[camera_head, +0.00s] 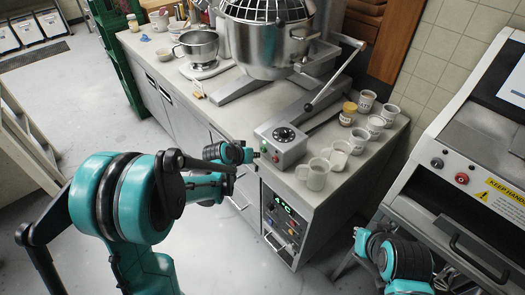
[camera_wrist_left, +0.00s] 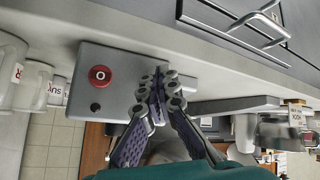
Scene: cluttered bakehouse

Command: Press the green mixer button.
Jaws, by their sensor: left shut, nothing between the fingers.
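The grey mixer control box (camera_head: 287,151) sits on the counter's front edge, with a black dial on top and a red button (camera_head: 275,158) on its front. The box face also shows in the left wrist view (camera_wrist_left: 125,62), with the red button (camera_wrist_left: 100,75) and a small dark round spot below it. I cannot make out the green button; the fingers cover part of the face. My left gripper (camera_head: 256,154) is shut and empty, its fingertips (camera_wrist_left: 158,84) in front of the face, right of the red button. Contact cannot be told. My right gripper is out of view.
Several white mugs and cups (camera_head: 314,174) stand right of the box, with a small jar (camera_head: 348,114). The large steel mixer (camera_head: 268,38) stands behind, its lever reaching over the counter. A machine (camera_head: 470,150) stands at right. Floor in front is clear.

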